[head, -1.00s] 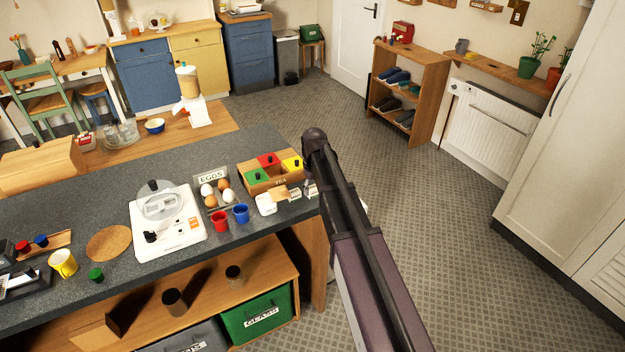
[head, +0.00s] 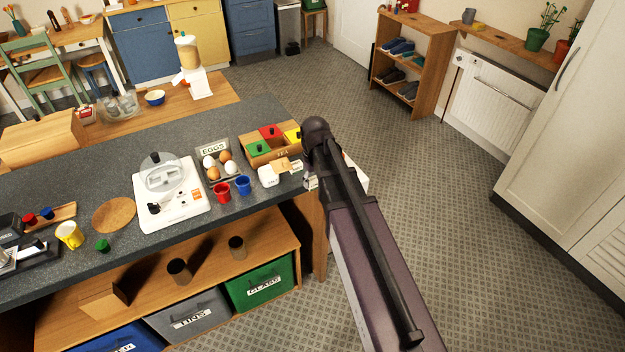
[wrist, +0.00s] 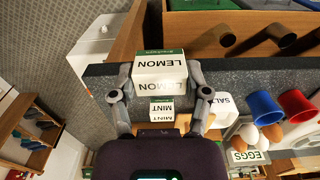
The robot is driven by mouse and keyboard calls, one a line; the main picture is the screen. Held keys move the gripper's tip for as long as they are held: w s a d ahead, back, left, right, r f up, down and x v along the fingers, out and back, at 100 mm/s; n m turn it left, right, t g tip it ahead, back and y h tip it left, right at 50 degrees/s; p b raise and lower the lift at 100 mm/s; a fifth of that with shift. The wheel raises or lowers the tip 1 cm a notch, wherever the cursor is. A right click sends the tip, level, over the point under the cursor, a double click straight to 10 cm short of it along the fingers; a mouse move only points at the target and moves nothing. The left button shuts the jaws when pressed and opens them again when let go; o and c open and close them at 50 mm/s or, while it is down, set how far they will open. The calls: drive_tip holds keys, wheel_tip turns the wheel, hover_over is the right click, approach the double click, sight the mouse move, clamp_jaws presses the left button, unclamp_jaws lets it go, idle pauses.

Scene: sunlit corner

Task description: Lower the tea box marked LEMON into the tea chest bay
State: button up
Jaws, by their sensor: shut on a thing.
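The LEMON box (wrist: 160,68) is white with a green top, and my gripper (wrist: 160,78) is shut on it, one finger on each side. In the head view the gripper is mostly hidden behind my arm; a small white box (head: 311,182) shows beside it at the counter's right end. The wooden tea chest (head: 262,160) stands on the counter, left of and beyond the held box. Green, red and yellow compartments show in it. Its front right part is hard to make out.
The egg tray (head: 213,150), red cup (head: 222,193) and blue cup (head: 243,185) are left of these.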

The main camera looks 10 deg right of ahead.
idle(0.3)
drive_tip(key=shift+w+a+r+p, duration=0.15)
drive_tip(key=shift+w+r+p, duration=0.3)
drive_tip(key=shift+w, duration=0.2)
drive_tip(key=w+a+r+p, duration=0.1)
drive_tip(key=w+a, duration=0.3)
drive_tip(key=w, duration=0.7)
drive_tip(key=w+a+r+p, duration=0.2)
drive_tip(key=w+a, duration=0.2)
drive_tip(key=w, duration=0.7)
drive_tip(key=shift+a, duration=0.25)
drive_tip(key=shift+f+b, duration=1.65)
drive_tip(key=shift+f, duration=0.05)
drive_tip(key=shift+f+b, duration=1.3)
idle(1.6)
